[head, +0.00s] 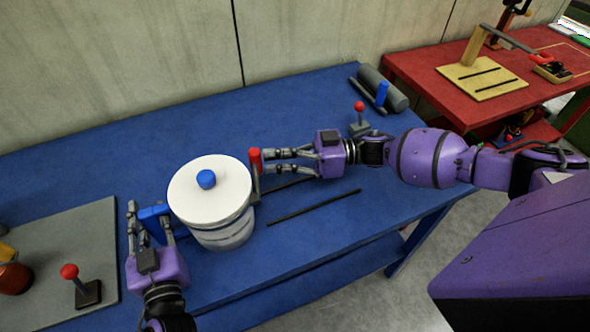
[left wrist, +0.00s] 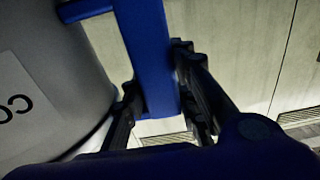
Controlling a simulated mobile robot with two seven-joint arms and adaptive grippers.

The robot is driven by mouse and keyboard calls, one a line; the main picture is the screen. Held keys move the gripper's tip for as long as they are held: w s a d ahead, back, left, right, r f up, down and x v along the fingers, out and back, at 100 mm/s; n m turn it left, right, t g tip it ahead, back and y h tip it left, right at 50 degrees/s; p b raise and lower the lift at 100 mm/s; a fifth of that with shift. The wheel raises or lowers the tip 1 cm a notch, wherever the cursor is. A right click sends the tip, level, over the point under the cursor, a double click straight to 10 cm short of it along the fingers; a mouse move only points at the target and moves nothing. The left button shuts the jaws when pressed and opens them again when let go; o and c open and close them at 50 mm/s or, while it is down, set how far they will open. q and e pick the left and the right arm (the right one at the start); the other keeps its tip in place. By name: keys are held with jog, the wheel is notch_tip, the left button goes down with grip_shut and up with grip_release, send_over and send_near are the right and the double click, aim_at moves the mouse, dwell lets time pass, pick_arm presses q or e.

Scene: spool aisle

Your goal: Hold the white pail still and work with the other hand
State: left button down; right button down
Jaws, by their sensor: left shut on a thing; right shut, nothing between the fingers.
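The white pail (head: 225,232) stands on the blue table, its white lid (head: 222,183) topped by a blue knob (head: 206,179). A blue handle (head: 152,222) sticks out from its left side. My left gripper (head: 149,216) is shut on this handle; the left wrist view shows the blue bar (left wrist: 150,60) between the fingers, beside the pail wall (left wrist: 40,80) with a partly visible label. A red grip (head: 254,160) on a grey arm (head: 255,188) is at the pail's right side. My right gripper (head: 270,160) is shut and empty beside the red grip; I cannot tell whether they touch.
Dark slots (head: 315,207) run along the blue table (head: 330,255) right of the pail. A red-knobbed lever (head: 359,120) and a grey cylinder (head: 384,90) are further back. A grey board (head: 45,240) with another red-knobbed lever (head: 75,285) lies left. A red table (head: 430,70) stands at the back right.

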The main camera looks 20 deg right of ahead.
jog(key=w+v, duration=0.1)
jog(key=v, duration=1.2)
jog(key=shift+d, duration=0.45)
pick_arm(q)
jog(key=c, duration=1.3)
grip_release()
